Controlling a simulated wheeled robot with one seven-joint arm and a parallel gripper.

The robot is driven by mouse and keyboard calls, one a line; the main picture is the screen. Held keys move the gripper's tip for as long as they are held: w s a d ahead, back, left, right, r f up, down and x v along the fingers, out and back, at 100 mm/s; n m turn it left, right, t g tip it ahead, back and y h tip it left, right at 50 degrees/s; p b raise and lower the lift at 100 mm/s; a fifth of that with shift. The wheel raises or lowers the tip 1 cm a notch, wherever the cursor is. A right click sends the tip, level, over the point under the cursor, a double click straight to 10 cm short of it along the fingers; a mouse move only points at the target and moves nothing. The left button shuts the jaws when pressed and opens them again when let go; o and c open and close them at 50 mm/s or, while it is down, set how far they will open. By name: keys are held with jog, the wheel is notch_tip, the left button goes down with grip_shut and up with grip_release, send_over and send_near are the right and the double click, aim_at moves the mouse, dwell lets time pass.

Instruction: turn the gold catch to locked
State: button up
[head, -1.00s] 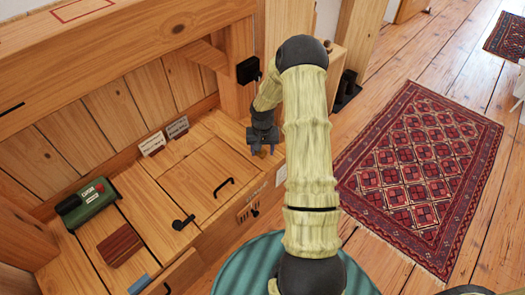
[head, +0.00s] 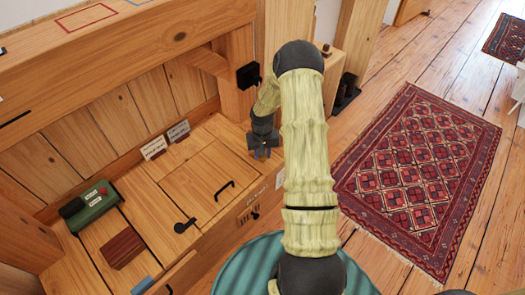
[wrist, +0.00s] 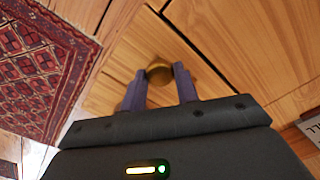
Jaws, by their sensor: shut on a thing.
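The gold catch (wrist: 159,72) shows in the wrist view as a round brass-coloured piece on the wood. My gripper (wrist: 160,82) has its two purple-grey fingers on either side of it, shut on it. In the head view my gripper (head: 262,153) is at the right end of the wooden bench top, beside the timber post. The catch is hidden or too small to make out there, and I cannot tell which way it is turned.
The bench lid has a black handle (head: 224,189) and a black latch (head: 185,226). A green box (head: 92,206) and a dark red block (head: 119,248) lie at left. A black box (head: 248,75) is on the post. A patterned red rug (head: 417,175) covers floor at right.

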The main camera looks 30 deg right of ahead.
jog(key=n+p, duration=0.4)
jog(key=shift+r, duration=0.3)
jog(key=n+p, duration=0.3)
jog(key=n, duration=0.1)
jog(key=n+p, duration=0.3)
jog(key=n, duration=0.1)
jog(key=shift+f, duration=0.1)
jog(key=shift+d+f+n+p, duration=0.1)
jog(key=shift+n+p, duration=0.65)
jog(key=shift+n, duration=1.45)
jog(key=shift+w, duration=0.1)
jog(key=o, duration=1)
jog(key=shift+c, duration=0.2)
notch_tip(320, 180, up, 17)
jog(key=p, duration=0.3)
jog(key=shift+p, duration=0.4)
